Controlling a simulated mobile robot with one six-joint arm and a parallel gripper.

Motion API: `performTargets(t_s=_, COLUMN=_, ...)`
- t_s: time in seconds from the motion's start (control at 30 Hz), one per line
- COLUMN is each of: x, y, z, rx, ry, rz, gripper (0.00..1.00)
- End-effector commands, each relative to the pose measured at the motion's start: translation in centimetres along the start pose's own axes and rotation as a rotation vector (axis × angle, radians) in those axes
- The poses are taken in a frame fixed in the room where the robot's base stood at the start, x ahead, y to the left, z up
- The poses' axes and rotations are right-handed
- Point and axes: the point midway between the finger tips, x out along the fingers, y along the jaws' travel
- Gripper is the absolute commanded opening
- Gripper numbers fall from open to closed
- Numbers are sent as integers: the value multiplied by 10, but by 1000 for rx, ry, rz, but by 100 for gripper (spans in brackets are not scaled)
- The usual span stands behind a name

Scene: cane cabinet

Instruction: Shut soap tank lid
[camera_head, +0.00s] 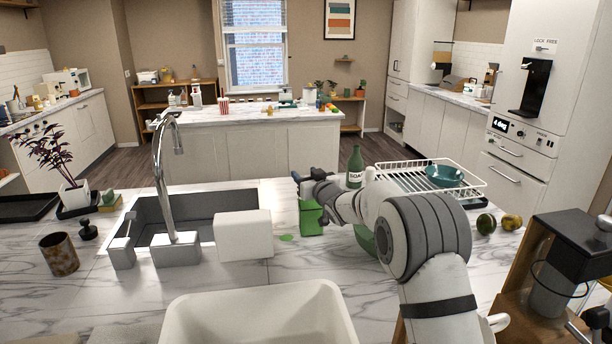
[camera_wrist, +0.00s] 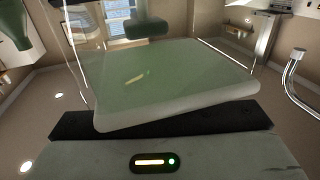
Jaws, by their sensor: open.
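My gripper (camera_head: 303,186) is in the head view, above a small green box-shaped thing (camera_head: 311,218) to the right of the sink. The gripper is open, and I see nothing held in it. I cannot tell whether it touches the green thing, which seems to be the soap tank. In the wrist view a pale green, see-through slab (camera_wrist: 175,80) with a whitish edge fills the middle, close to the camera. It may be the tank or its lid; I cannot tell which, nor how far the lid is open.
A green soap bottle (camera_head: 355,168) stands behind my arm, near a white dish rack (camera_head: 400,180) with a teal bowl (camera_head: 443,177). A white block (camera_head: 244,236) and the tall faucet (camera_head: 160,170) are at the left. A white basin (camera_head: 258,318) is in front.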

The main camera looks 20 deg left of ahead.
Motion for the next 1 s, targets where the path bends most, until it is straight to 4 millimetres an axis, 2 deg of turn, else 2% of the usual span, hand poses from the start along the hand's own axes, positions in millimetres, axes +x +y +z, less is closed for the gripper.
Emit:
performTargets(t_s=0.07, x=0, y=0, z=0, rx=0, ry=0, rz=0, gripper=46)
performTargets(t_s=0.6, x=0, y=-1, z=0, rx=-1, ry=1, rz=-1, gripper=1)
performTargets(t_s=1.0, x=1, y=-1, z=-1, rx=6, ry=-31, rz=-3, gripper=0)
